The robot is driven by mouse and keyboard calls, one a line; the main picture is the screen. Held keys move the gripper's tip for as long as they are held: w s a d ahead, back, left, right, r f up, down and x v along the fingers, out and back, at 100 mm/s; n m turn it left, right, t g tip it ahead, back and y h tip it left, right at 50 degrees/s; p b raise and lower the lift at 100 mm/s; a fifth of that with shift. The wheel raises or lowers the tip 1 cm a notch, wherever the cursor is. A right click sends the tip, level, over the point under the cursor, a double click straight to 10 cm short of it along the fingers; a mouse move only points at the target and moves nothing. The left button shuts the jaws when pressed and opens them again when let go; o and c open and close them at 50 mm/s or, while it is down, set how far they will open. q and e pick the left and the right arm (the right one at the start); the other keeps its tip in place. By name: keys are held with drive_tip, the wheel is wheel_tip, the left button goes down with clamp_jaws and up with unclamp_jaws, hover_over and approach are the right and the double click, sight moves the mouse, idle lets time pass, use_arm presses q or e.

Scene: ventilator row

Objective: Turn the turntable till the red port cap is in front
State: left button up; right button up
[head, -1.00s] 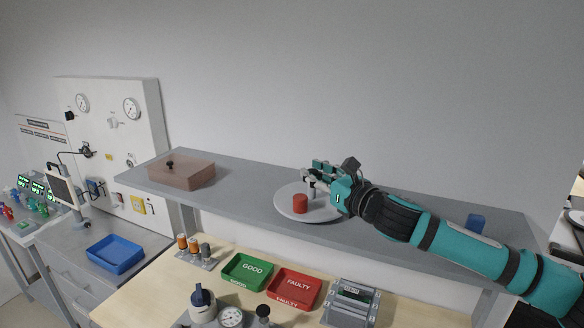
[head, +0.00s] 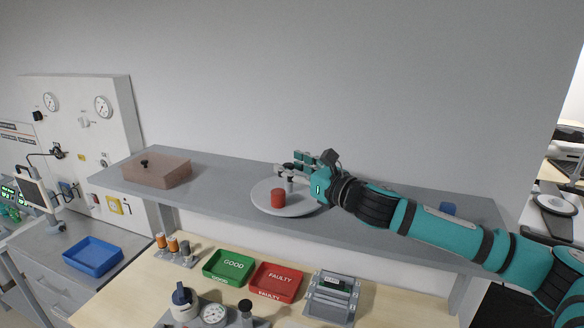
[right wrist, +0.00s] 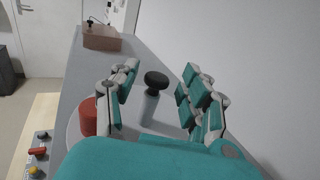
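The round pale turntable (head: 303,208) sits on the grey wall shelf. The red port cap (head: 278,198) stands on its front part, slightly left of centre; the right wrist view shows the cap (right wrist: 88,119) left of my fingers, partly hidden. A pale post with a black knob on top (right wrist: 156,82) stands upright on the turntable. My right gripper (head: 299,170) is over the turntable from the right. In the right wrist view, my right gripper (right wrist: 157,88) is open, its fingers on either side of the post with gaps visible. My left gripper is not in view.
A brown translucent box (head: 157,172) with a black knob stands at the shelf's left end. Below, the bench holds a green GOOD tray (head: 229,267), a red FAULTY tray (head: 276,282) and instruments.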

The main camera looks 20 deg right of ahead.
drive_tip(key=shift+s+f, duration=0.1)
drive_tip(key=shift+s, duration=0.25)
drive_tip(key=v, duration=1.1)
drive_tip(key=shift+s+d, duration=0.1)
drive_tip(key=shift+d, duration=0.05)
